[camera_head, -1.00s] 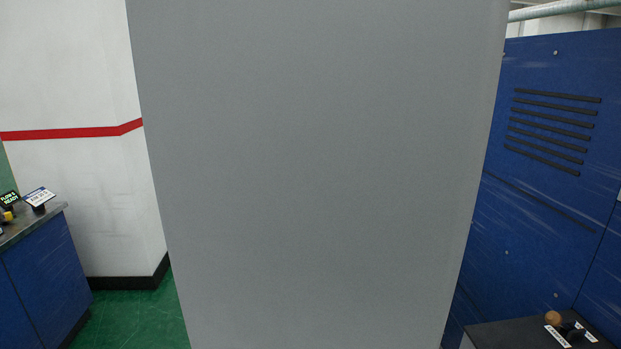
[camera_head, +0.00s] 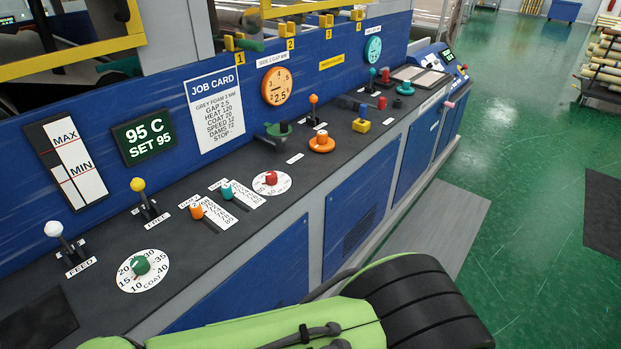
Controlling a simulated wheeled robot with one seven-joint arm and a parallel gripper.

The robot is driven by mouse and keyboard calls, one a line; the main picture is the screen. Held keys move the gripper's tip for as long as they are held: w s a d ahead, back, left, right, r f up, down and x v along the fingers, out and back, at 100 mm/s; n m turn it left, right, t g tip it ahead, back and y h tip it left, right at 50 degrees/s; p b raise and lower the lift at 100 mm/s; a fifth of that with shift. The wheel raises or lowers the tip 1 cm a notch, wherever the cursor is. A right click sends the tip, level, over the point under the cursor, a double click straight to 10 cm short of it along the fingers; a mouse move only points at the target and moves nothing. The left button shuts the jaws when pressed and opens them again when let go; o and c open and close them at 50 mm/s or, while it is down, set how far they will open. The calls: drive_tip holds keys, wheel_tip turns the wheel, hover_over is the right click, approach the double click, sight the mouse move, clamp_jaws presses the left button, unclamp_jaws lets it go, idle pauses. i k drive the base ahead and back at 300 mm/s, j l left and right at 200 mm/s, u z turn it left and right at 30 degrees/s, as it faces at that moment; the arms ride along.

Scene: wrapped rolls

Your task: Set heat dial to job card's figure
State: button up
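A green knob on a COAT scale (camera_head: 142,268) sits nearer left. I cannot tell for sure which dial is heat. My green and black arm crosses the bottom; my gripper is out of view.
Orange (camera_head: 196,211) and teal (camera_head: 226,191) sliders stand between the dials. White-topped (camera_head: 60,236) and yellow-topped (camera_head: 144,194) levers stand at left. An orange mushroom-shaped knob (camera_head: 321,143) is farther along. The green floor (camera_head: 520,220) at right is largely clear.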

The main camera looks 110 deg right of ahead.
sight(270, 177)
drive_tip(key=k+z, duration=0.1)
drive_tip(key=z, duration=0.3)
drive_tip(key=k+z, duration=0.1)
drive_tip(key=z, duration=1.15)
drive_tip(key=i+l+z, duration=0.1)
drive_tip(key=z, duration=0.75)
drive_tip(key=i+z, duration=0.1)
drive_tip(key=z, duration=0.35)
drive_tip(key=i+z, duration=0.1)
drive_tip(key=z, duration=0.3)
